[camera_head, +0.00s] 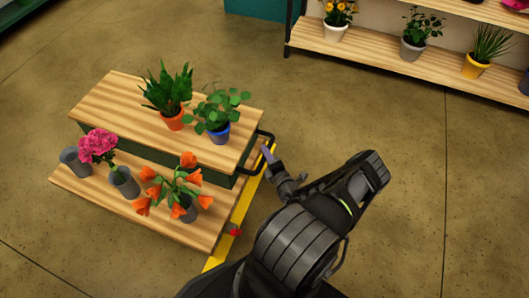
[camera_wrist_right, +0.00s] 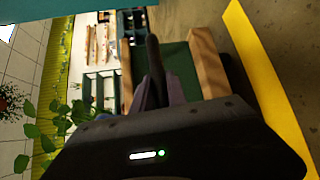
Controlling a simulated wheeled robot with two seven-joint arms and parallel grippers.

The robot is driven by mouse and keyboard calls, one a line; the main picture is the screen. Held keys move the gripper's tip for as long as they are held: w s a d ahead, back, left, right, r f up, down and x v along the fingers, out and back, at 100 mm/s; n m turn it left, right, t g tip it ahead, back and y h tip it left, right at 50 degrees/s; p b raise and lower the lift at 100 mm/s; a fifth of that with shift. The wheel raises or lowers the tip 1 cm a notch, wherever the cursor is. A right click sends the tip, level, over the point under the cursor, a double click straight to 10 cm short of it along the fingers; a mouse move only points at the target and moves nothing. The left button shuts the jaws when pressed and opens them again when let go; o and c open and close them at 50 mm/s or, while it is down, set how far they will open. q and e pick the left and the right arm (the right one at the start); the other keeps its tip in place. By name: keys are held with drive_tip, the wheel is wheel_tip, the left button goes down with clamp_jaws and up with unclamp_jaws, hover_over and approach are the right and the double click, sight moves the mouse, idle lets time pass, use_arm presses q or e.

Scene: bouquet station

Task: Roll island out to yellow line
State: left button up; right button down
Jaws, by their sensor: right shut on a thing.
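The island (camera_head: 115,98) is a two-tier wooden cart with dark green sides, left of centre in the head view. A black handle (camera_head: 268,137) sticks out from its right end. My right gripper (camera_head: 269,154) is shut on this handle; a dark bar shows between the fingers (camera_wrist_right: 154,85) in the right wrist view. The yellow line (camera_head: 217,259) runs along the floor by the island's right end, partly hidden by the island and my arm. It also shows in the right wrist view (camera_wrist_right: 266,75). My left gripper is not in view.
The island carries a snake plant (camera_head: 167,92), a leafy plant in a blue pot (camera_head: 218,112), pink flowers (camera_head: 98,146) and orange flowers (camera_head: 145,198). A wooden shelf (camera_head: 380,66) with potted plants stands at the back right. The floor (camera_head: 420,190) at right is clear.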

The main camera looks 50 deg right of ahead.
drive_tip(key=c, duration=1.3)
unclamp_jaws()
drive_tip(key=p+v, duration=0.2)
drive_tip(key=v, duration=0.6)
